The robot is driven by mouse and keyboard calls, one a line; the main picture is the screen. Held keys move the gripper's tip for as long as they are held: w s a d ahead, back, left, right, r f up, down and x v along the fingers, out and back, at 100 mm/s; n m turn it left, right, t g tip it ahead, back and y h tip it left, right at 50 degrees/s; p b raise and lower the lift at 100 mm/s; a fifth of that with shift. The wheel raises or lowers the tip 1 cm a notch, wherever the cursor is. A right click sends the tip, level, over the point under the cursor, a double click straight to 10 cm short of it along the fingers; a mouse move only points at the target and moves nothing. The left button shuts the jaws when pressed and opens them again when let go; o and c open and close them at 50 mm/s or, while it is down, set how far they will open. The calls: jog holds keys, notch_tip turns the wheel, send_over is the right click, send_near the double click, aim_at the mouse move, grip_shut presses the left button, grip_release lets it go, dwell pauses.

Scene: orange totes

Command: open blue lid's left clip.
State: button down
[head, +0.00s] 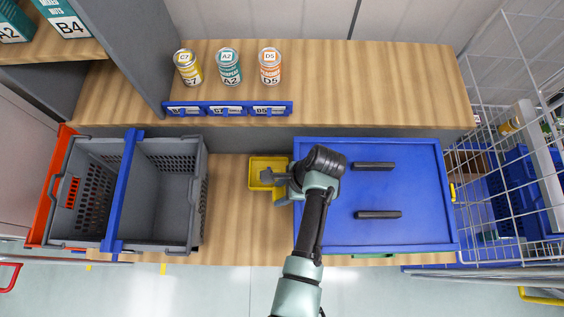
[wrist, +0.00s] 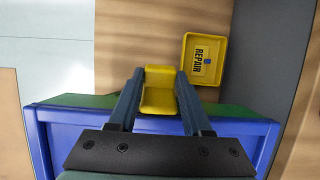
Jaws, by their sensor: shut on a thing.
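The blue lid (head: 385,190) covers a tote at the right of the bench, with two dark handles on top. My gripper (head: 280,186) is at the lid's left edge, its fingers reaching past it. In the wrist view, the yellow left clip (wrist: 159,94) sits between my two fingers, which are shut on it. The lid's blue rim (wrist: 52,122) and green tote parts show behind the clip. The clip's lower end and hinge are hidden by my gripper, and I cannot tell how far it has swung from the lid.
A yellow bin (head: 262,165), marked REPAIR in the wrist view (wrist: 204,59), lies close beside the clip. A grey crate (head: 172,246) with a blue bar stands at the left. Cans (head: 229,68) stand on the back shelf. A wire cage (head: 500,180) borders the right.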

jog(key=y, duration=0.2)
jog(key=y+b, duration=0.1)
jog(key=y, duration=0.1)
jog(key=shift+w+r+y, duration=0.1)
jog(key=shift+r+y, duration=0.2)
jog(key=shift+r, duration=0.1)
jog(key=y+b, duration=0.2)
jog(key=y, duration=0.1)
jog(key=shift+r+b, duration=0.3)
jog(key=shift+b, duration=0.1)
jog(key=shift+r+y+b, duration=0.35)
jog(key=shift+y+b, duration=0.3)
jog(key=shift+y, duration=0.15)
jog(key=shift+c, duration=1.6)
grip_release()
jog(key=p+v, duration=0.1)
jog(key=v, duration=1.2)
jog(key=shift+f, duration=0.1)
